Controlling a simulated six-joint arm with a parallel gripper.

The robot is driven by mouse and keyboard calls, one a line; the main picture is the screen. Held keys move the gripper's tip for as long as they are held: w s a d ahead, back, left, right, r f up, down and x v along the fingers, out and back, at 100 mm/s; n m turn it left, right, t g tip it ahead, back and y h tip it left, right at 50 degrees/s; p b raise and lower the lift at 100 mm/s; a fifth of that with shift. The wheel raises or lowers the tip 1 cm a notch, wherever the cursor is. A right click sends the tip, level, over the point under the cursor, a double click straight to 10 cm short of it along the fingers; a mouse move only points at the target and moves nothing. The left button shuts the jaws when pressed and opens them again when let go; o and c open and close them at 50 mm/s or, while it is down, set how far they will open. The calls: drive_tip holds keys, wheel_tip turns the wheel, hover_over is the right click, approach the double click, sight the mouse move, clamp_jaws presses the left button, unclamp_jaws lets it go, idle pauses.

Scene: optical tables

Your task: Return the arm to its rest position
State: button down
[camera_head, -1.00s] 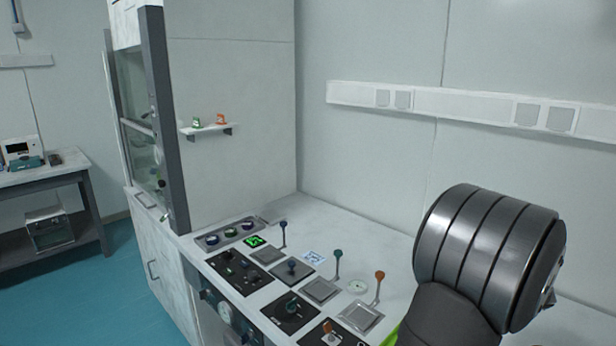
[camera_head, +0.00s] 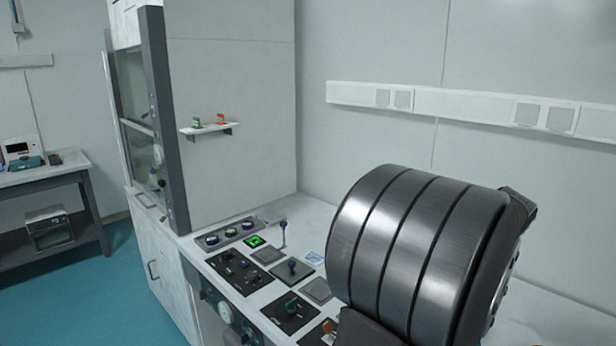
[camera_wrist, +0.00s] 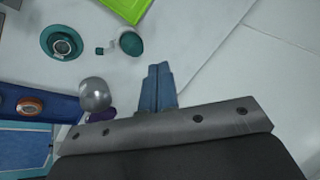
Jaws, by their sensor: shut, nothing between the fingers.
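My gripper (camera_wrist: 158,72) shows in the wrist view as two blue fingers pressed together, with nothing between them. It hangs over a pale worktop, apart from the objects around it. In the head view the gripper itself is not seen. My dark, ringed arm segment fills the lower right there and hides part of the bench and some of its controls.
The wrist view shows a teal round dish (camera_wrist: 62,43), a white cup with teal (camera_wrist: 128,43), a silver ball (camera_wrist: 95,95) and a green tray edge (camera_wrist: 125,8). The head view shows a control panel (camera_head: 235,270), an upright lever (camera_head: 283,234) and a small shelf (camera_head: 208,129).

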drive_tip(key=s+a+r+n+g+h, duration=0.2)
drive_tip(key=s+r+n, duration=0.1)
drive_tip(key=r+n, duration=0.35)
drive_tip(key=s+d+x, duration=0.1)
drive_tip(key=x, duration=1)
drive_tip(key=v, duration=0.8)
drive_tip(key=shift+a+r, duration=0.3)
drive_tip(key=shift+a, duration=0.15)
drive_tip(key=s+a+f+n, duration=0.3)
drive_tip(key=s+a, duration=0.9)
drive_tip(key=a, duration=0.4)
drive_tip(key=s+a+f+n+t, duration=0.1)
drive_tip(key=s+a+f, duration=1)
drive_tip(key=s+f, duration=0.1)
drive_tip(key=shift+s+a+f+y, duration=0.15)
drive_tip(key=shift+s+a+y, duration=0.05)
drive_tip(key=shift+s+y, duration=0.25)
